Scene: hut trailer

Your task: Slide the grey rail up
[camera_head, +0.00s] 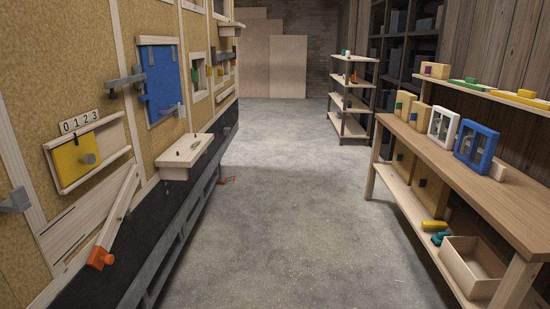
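No part is plainly a grey rail, and I cannot tell which grey part it is. On the left wall, a grey bar (125,82) crosses the left edge of a blue panel (163,80). A grey handle (171,109) sticks out low on that panel. Another grey piece (14,201) sits at the left picture edge, partly cut off. A yellow sliding panel (69,165) with a grey knob (88,159) stands below the digits 0 1 2 3. Neither of my grippers is in view.
A slanted board with an orange end (100,258) and a small wooden shelf (178,165) jut from the left wall. A workbench (462,180) with small boxes runs along the right. A shelf rack (347,106) stands farther back.

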